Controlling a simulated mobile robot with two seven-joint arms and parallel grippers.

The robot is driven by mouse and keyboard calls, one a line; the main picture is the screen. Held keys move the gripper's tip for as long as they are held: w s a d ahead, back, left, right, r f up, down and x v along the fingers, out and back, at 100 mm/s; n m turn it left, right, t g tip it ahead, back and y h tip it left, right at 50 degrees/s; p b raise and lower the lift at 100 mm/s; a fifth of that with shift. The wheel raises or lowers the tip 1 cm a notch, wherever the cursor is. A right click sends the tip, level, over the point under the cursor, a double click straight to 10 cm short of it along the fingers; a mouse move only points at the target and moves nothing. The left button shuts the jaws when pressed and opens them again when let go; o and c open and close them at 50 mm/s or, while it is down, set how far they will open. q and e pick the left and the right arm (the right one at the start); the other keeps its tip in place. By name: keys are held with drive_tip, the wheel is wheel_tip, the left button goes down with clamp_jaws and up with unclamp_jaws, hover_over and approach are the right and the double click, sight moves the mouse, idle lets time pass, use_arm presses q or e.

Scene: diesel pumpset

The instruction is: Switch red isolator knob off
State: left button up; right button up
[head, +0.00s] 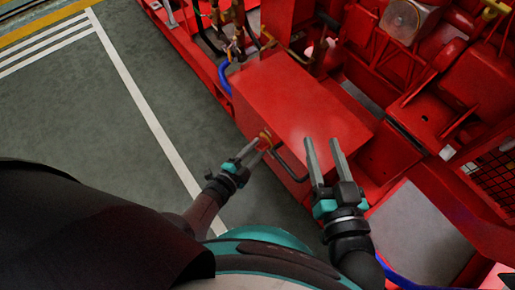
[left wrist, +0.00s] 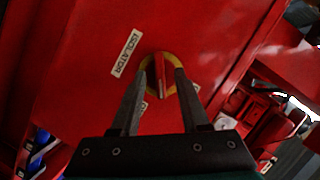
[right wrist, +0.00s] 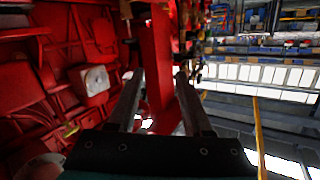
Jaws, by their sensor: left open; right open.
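The red isolator knob (left wrist: 160,72) sits on a yellow round plate on the front of a red box, beside a white "ISOLATOR" label (left wrist: 126,53). My left gripper (left wrist: 160,75) is open, with its fingertips at either side of the knob; I cannot tell whether they touch it. In the head view, the left gripper (head: 258,147) is at the box's near side, where the yellow plate (head: 265,139) just shows. My right gripper (head: 324,142) is open and empty above the near right part of the red box (head: 300,100). It also shows in the right wrist view (right wrist: 158,78).
A black handle (head: 290,167) sticks out from the box's near side, between the grippers. Red pump machinery (head: 465,85) fills the right. A grey plate (head: 420,235) lies at the lower right. Green floor with a white line (head: 140,105) is clear on the left.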

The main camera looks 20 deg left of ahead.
use_arm(q)
drive_tip(key=shift+w+d+f, duration=0.1)
drive_tip(key=shift+w+d, duration=0.1)
drive_tip(key=shift+w, duration=0.25)
clamp_jaws()
idle(0.3)
